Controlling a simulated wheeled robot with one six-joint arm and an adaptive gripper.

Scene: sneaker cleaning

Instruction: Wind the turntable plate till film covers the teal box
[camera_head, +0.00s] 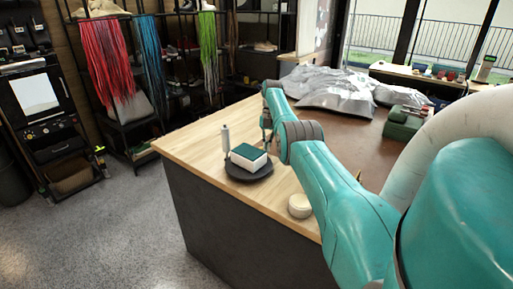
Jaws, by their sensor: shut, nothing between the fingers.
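The teal box (249,151) has a teal top and white sides. It sits on the dark round turntable plate (250,174) on the wooden counter. A pale upright roll (225,138), perhaps the film, stands at the left edge of the plate. I cannot tell whether any film lies over the box. My gripper (267,138) is at the end of my teal arm, just right of and behind the box, pointing down. It is shut and holds nothing. It is small and partly hidden by my wrist, and I cannot tell if it touches the plate.
A small white round jar (300,206) stands near the counter's front edge, close to my arm. Crumpled silver sheeting (330,89) and a green machine (404,122) lie farther back. The wooden counter (187,143) is clear left of the plate.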

